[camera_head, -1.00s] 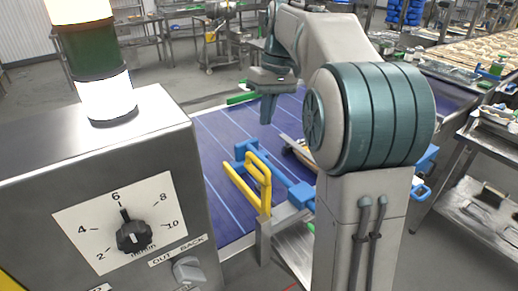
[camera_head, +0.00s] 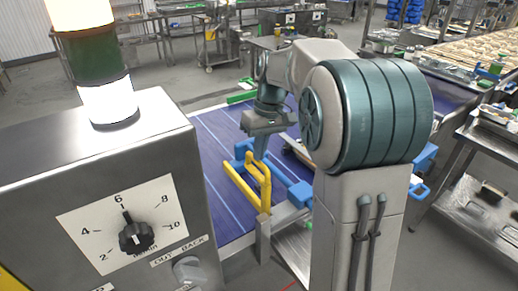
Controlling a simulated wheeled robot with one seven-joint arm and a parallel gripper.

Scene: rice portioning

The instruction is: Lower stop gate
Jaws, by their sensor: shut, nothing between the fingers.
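The stop gate shows as a blue bar (camera_head: 300,192) with a blue block (camera_head: 241,150) behind it, at the near side of the purple conveyor belt (camera_head: 213,135). A yellow looped handle (camera_head: 234,182) stands in front of the blue parts. My gripper (camera_head: 260,150) points down at the top of the yellow handle. Its fingers are shut and empty. I cannot tell whether they touch the handle. My arm hides part of the belt and the right side of the gate.
A grey control box (camera_head: 95,180) with a dial (camera_head: 136,236) and a lit signal tower (camera_head: 100,60) fills the left foreground. A steel table (camera_head: 490,190) with a tray stands at the right. Open floor lies behind the belt.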

